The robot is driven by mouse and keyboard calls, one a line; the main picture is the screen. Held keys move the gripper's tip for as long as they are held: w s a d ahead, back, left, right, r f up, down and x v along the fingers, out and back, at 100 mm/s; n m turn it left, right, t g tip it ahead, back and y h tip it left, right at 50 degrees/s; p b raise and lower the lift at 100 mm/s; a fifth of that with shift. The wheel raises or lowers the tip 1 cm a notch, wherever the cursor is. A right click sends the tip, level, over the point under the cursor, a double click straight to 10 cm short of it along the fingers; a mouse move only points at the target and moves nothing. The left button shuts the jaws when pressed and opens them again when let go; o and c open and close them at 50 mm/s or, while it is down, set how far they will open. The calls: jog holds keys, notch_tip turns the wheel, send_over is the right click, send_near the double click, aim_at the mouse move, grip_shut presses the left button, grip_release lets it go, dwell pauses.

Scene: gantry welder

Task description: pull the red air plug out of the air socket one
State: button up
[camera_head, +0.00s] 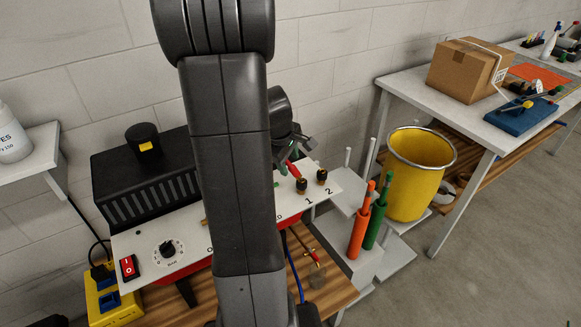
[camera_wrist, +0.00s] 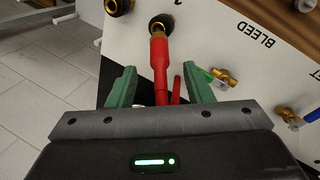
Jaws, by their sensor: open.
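The red air plug (camera_wrist: 158,62) sits in the dark, brass-ringed air socket one (camera_wrist: 162,25) in the wrist view. In the head view the plug (camera_head: 292,170) shows as a small red piece at socket one (camera_head: 302,186), partly hidden by my arm. My gripper (camera_wrist: 160,70) is open, with one green finger on each side of the plug's rear and hose, and a visible gap on both sides. In the head view my gripper (camera_head: 296,155) is close above the panel and partly hidden. Air socket two (camera_head: 322,176) stands beside socket one and looks empty.
A brass valve with a green lever (camera_wrist: 222,76) is close to the right finger. A blue-tipped fitting (camera_wrist: 288,116) lies farther right. Orange and green handles (camera_head: 359,228) stand right of the panel, before a yellow bucket (camera_head: 420,170). A black box (camera_head: 145,180) is behind the panel.

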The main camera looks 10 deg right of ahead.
aim_at(289, 162)
jog(key=shift+x, duration=2.2)
grip_shut()
jog(key=shift+r, duration=0.15)
jog(key=shift+r+p, duration=2.2)
jog(key=shift+r, duration=0.4)
